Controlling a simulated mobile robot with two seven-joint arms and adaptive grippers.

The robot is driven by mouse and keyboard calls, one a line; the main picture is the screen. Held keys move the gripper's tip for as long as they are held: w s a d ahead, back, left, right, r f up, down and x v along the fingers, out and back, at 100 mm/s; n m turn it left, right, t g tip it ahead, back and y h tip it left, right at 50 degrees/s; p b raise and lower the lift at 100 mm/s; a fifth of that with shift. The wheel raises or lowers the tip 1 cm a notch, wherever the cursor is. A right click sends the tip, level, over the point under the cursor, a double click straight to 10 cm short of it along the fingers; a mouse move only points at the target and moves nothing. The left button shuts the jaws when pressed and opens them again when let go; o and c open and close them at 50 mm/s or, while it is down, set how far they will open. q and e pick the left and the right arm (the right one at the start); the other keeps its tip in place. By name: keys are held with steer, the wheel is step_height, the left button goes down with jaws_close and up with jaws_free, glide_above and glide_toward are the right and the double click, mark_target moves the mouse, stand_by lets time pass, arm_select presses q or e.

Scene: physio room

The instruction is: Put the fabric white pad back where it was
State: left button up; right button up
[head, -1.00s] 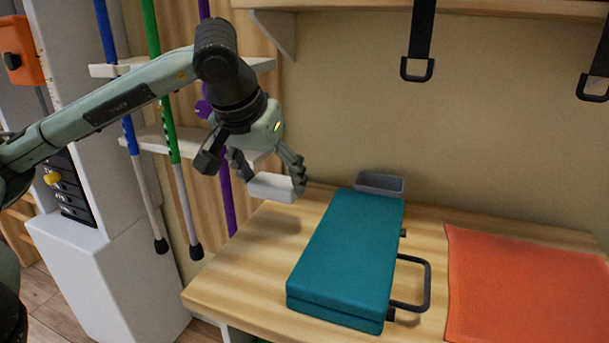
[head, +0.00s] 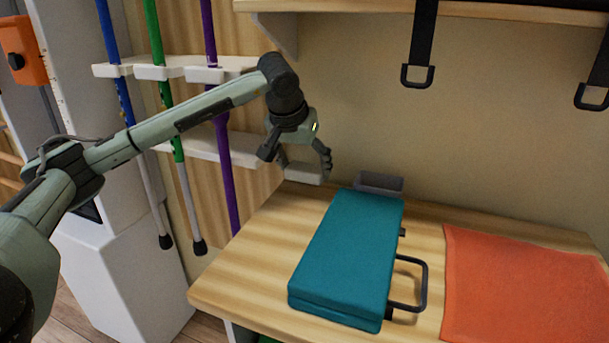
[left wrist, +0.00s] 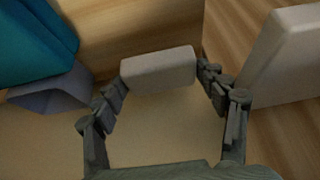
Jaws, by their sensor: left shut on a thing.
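The white pad (head: 303,174) is a small pale block. My left gripper (head: 306,167) is shut on it and holds it near the back left corner of the wooden table, beside the wall. In the left wrist view the pad (left wrist: 158,69) sits between the two fingers, gripped at its ends. In the head view it looks a little above or level with the tabletop; I cannot tell if it touches. My right gripper is out of view.
A teal folded block (head: 347,255) with a black handle (head: 424,285) lies on the table (head: 237,274). A grey tray (head: 380,182) stands behind it. An orange cloth (head: 525,290) lies at right. Poles stand in a white rack (head: 150,72) at left. The table's left part is bare.

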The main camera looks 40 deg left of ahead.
arm_select(q)
step_height(320, 180, down, 3)
steer(key=shift+w+r, duration=0.1)
steer(key=shift+w, duration=0.05)
steer(key=o, duration=1)
steer(key=shift+o, duration=0.2)
steer(key=shift+r, duration=0.1)
steer(key=v, duration=1.2)
steer(key=shift+a, duration=0.1)
